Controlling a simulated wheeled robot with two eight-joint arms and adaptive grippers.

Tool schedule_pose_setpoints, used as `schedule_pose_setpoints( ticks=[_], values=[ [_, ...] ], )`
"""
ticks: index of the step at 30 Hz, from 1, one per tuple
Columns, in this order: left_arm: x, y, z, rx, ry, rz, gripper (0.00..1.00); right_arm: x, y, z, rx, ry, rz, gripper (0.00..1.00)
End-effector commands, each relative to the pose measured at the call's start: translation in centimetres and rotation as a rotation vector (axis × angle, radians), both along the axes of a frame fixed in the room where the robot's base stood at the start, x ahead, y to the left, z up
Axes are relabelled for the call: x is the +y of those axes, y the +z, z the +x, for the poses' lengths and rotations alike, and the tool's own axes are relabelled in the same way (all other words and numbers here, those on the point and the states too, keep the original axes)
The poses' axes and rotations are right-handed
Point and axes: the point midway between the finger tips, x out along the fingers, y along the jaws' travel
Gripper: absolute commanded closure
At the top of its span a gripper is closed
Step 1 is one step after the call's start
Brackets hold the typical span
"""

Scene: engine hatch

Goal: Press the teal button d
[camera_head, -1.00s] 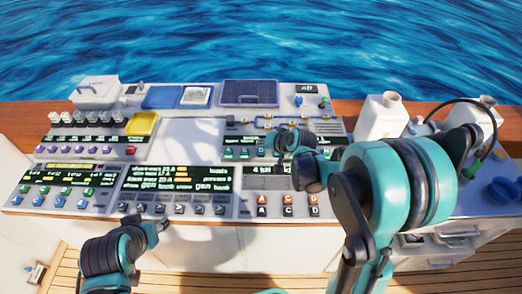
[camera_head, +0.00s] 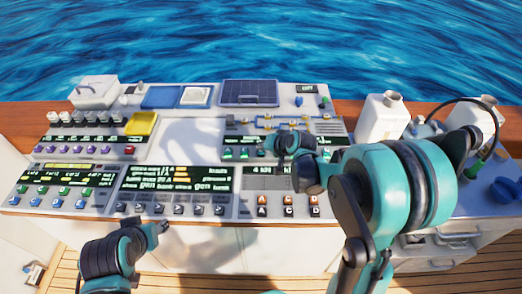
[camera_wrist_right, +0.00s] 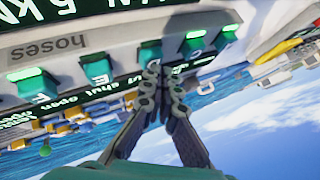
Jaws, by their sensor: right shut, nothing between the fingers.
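In the right wrist view a row of teal buttons runs across the panel, seen upside down. The teal button E (camera_wrist_right: 97,68) is left of my right gripper (camera_wrist_right: 160,72), and the teal button C (camera_wrist_right: 195,42) is right of it. The right gripper also shows over the console in the head view (camera_head: 266,149). My left gripper (camera_head: 163,227) hangs low in front of the console.
The console (camera_head: 188,135) carries several other buttons and displays, with orange-marked buttons (camera_head: 288,201) in the front row. White canisters (camera_head: 381,117) stand to the right. A yellow tray (camera_head: 142,123) lies on the left. Water lies behind the console.

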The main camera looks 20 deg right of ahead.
Motion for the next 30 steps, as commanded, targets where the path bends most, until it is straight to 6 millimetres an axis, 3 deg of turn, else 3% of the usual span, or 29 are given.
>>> schedule_pose_setpoints(
  ticks=[30],
  values=[
    [0.0, -1.0, 0.0, 0.000, 0.000, 0.000, 0.60, 0.0, -1.1, 0.0, 0.001, 0.001, 0.000, 1.00]
  ],
)
